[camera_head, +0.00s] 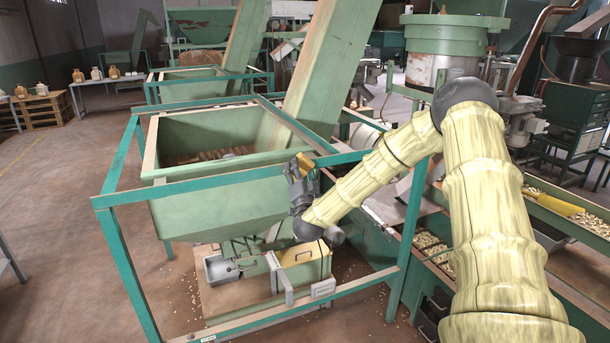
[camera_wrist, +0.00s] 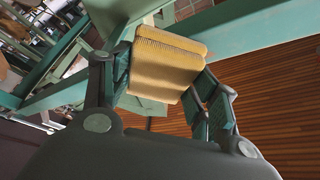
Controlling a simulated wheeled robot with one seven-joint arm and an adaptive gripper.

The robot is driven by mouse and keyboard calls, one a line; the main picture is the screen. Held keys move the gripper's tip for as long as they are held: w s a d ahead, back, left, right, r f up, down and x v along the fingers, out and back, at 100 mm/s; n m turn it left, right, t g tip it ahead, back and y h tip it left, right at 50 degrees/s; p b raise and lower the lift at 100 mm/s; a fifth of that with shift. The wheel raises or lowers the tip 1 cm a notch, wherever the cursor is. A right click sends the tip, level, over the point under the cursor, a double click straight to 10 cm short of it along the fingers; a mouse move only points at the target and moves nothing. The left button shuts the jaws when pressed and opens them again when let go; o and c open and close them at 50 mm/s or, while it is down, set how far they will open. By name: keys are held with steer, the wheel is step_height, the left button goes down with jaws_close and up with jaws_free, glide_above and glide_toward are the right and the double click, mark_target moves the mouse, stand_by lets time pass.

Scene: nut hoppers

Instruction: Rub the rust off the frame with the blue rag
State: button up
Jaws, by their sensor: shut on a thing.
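My gripper (camera_head: 301,180) is above the near right part of the green hopper (camera_head: 215,205), close to the top rail of the teal frame (camera_head: 230,170). In the wrist view my gripper (camera_wrist: 165,78) is shut on a yellow-tan folded pad (camera_wrist: 165,65) with a ribbed edge. The pad also shows small in the head view (camera_head: 305,160). It is yellow, and I see no blue rag. A pale green beam (camera_wrist: 250,28) passes just beyond the pad in the wrist view; I cannot tell if they touch. I cannot make out a rust patch on the frame.
A sloping green conveyor (camera_head: 325,70) rises behind the hopper. A box with a yellow top (camera_head: 303,253) and a metal tray (camera_head: 220,268) sit low inside the frame. Troughs of nuts (camera_head: 570,210) lie at right. The floor (camera_head: 60,200) at left is open.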

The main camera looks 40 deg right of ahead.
steer(key=shift+w+a+b, duration=0.2)
steer(key=shift+a+b, duration=0.15)
steer(key=shift+a, duration=0.6)
steer(key=shift+w+a+b, duration=0.25)
steer(key=shift+a+b, duration=0.15)
steer(key=shift+a, duration=0.55)
steer(key=shift+w+a+b, duration=0.2)
steer(key=shift+a+b, duration=0.15)
steer(key=shift+a, duration=0.6)
steer(key=shift+s, duration=0.1)
steer(key=shift+s+a, duration=0.2)
steer(key=shift+s, duration=0.75)
steer(key=shift+s+a, duration=0.25)
steer(key=shift+s, duration=0.7)
steer(key=shift+s+a, duration=0.2)
steer(key=shift+s, duration=0.75)
steer(key=shift+s, duration=0.1)
steer(key=s, duration=0.2)
steer(key=shift+s+a, duration=0.35)
steer(key=b, duration=0.2)
glide_toward(282, 168)
steer(key=shift+s+d+r+x, duration=0.1)
steer(key=shift+x, duration=1)
steer(key=shift+s+d+r+x, duration=0.1)
steer(key=shift+x, duration=1.05)
steer(key=shift+w+d+b, duration=0.25)
steer(key=shift+w+b, duration=0.3)
steer(key=shift+w, duration=0.4)
